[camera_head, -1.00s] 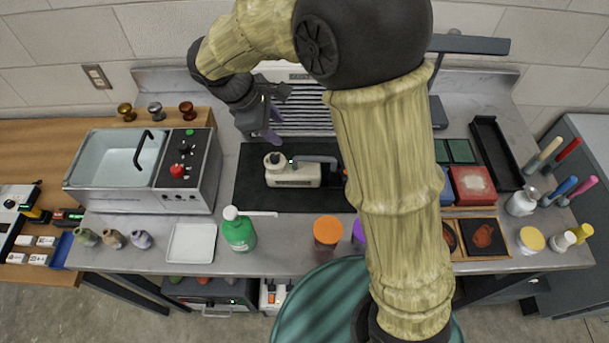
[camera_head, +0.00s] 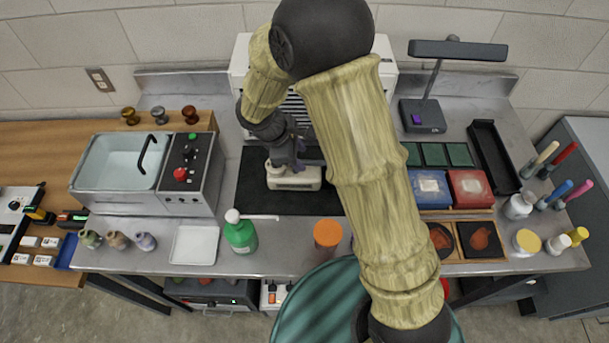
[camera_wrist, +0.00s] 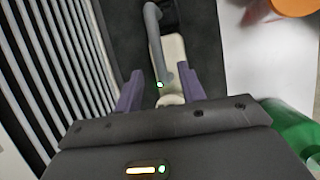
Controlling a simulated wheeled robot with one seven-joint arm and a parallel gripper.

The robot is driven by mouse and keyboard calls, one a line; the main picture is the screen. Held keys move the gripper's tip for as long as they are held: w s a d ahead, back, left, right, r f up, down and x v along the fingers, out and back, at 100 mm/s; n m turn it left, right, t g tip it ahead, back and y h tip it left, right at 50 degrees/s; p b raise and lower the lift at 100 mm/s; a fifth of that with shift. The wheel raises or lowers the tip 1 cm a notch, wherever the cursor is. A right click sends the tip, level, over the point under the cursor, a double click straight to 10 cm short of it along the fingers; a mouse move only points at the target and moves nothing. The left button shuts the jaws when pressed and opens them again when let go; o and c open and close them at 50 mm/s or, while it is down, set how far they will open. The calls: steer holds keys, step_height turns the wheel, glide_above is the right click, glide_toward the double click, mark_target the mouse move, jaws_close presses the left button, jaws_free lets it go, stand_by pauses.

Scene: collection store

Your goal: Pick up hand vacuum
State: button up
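The hand vacuum (camera_head: 294,180) is a cream-white body with a grey handle, lying on a black mat (camera_head: 253,200) in the middle of the bench.
A white slatted unit (camera_head: 240,68) stands behind the mat. A green pump bottle (camera_head: 240,234) and an orange-lidded jar (camera_head: 327,234) stand in front. A sink unit (camera_head: 120,165) is left; a desk lamp (camera_head: 424,114) and coloured boxes (camera_head: 470,188) are right.

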mark_target(306, 161)
steer(key=shift+d+f+p, duration=0.3)
steer(key=shift+f+p, duration=0.05)
steer(key=shift+f, duration=0.1)
steer(key=p+x, duration=0.1)
steer(key=x, duration=0.2)
steer(key=shift+w+d+f, duration=0.15)
steer(key=shift+f, duration=0.05)
steer(key=shift+d+f, duration=0.15)
steer(key=shift+f, duration=0.15)
jaws_close()
stand_by(1.3)
